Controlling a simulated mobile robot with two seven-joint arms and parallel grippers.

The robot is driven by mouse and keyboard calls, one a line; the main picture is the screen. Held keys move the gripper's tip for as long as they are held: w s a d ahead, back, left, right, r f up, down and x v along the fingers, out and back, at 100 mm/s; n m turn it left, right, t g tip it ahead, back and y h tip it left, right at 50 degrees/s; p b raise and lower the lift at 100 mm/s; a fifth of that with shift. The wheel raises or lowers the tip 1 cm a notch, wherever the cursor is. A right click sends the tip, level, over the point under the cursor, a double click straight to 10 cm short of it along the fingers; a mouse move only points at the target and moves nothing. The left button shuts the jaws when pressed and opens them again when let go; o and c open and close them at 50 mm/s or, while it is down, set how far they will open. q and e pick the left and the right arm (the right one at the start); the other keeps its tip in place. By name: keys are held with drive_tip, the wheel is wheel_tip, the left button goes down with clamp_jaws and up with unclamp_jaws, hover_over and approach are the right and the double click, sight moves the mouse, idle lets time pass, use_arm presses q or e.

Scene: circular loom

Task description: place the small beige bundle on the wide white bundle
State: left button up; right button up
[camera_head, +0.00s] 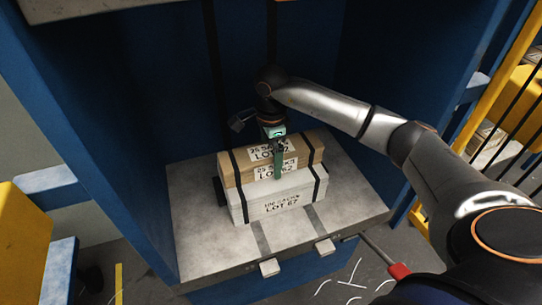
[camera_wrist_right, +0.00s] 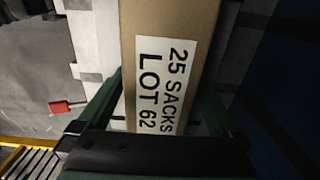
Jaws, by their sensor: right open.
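The small beige bundle (camera_head: 232,172), labelled "25 SACKS LOT 62", lies on top of the wide white bundle (camera_head: 283,205), roughly lengthwise along it. Dark straps show on the bundles. My right gripper (camera_head: 278,168) is over the middle of the beige bundle, pointing down, with one green finger in front of it. In the right wrist view the beige bundle (camera_wrist_right: 160,30) lies between the two open green fingers, and the white bundle (camera_wrist_right: 95,35) shows below it. Whether a finger touches the beige bundle, I cannot tell. My left gripper is not in view.
Both bundles sit on a grey platform (camera_head: 200,235) inside a blue frame (camera_head: 105,130) with walls at the sides and back. A red-handled lever (camera_head: 398,270) sticks out at the front right. Yellow railing (camera_head: 490,110) stands to the right. The platform's front left is clear.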

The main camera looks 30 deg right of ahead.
sight(271, 150)
wheel_tip(271, 150, up, 12)
drive_tip(key=shift+r+p, duration=0.15)
drive_tip(key=shift+p, duration=0.7)
